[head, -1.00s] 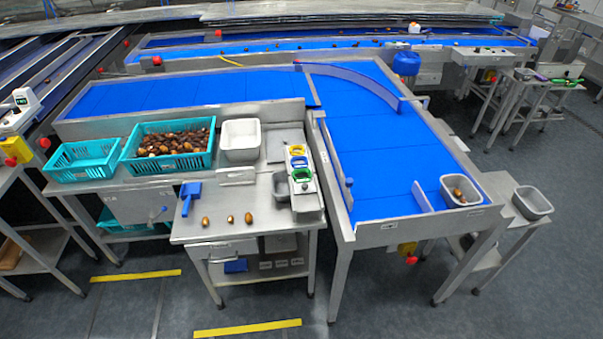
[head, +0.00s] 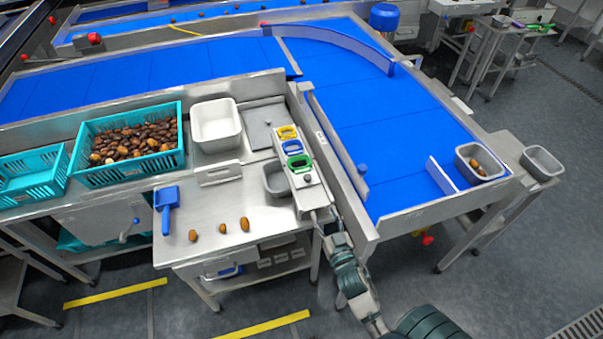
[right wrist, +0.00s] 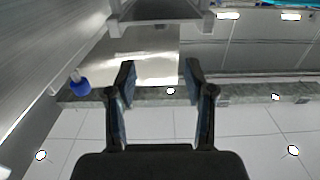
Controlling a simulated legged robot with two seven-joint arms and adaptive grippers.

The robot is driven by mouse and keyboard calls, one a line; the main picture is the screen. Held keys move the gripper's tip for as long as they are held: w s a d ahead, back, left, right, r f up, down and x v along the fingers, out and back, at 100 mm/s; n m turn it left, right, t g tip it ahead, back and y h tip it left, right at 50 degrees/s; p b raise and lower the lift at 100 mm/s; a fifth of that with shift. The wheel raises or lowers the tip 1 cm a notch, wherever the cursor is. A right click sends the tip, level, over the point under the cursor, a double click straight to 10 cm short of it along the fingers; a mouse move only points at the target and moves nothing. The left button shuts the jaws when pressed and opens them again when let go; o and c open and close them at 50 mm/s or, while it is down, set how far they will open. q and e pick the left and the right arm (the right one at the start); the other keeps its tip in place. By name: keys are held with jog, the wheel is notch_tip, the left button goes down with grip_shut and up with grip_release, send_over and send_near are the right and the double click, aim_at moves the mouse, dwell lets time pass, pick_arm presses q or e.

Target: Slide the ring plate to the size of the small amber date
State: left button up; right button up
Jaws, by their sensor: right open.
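The ring plate with its yellow, blue and green rings (head: 292,147) lies on a narrow grey sizing stand at the right side of the steel table. A dark knob (head: 307,180) is at the stand's near part. Three dates lie in a row on the table. The middle one (head: 223,229) looks smallest; the others are the left date (head: 193,235) and the right date (head: 244,224). My right gripper (head: 325,217) is just in front of the stand's near end, apart from the rings. In the right wrist view its fingers (right wrist: 159,80) are spread and empty. My left gripper is out of view.
A blue scoop (head: 167,206) lies on the table's left. A grey tub (head: 275,180) stands close beside the stand. A white tub (head: 216,125) and a teal crate of dates (head: 128,177) stand behind. The blue conveyor's metal side wall (head: 350,208) runs close on the right.

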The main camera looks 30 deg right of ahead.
aim_at(308, 180)
jog(key=x, duration=1.5)
jog(key=shift+w+a+b, duration=0.2)
jog(key=shift+a+b, duration=0.1)
jog(key=shift+b, duration=0.1)
jog(key=shift+w+d, duration=0.15)
jog(key=shift+w, duration=0.1)
jog(key=shift+w+d, duration=0.1)
jog(key=shift+d, duration=0.15)
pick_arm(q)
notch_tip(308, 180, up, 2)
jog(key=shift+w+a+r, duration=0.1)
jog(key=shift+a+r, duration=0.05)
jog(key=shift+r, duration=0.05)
pick_arm(e)
jog(key=shift+a, duration=0.25)
grip_shut()
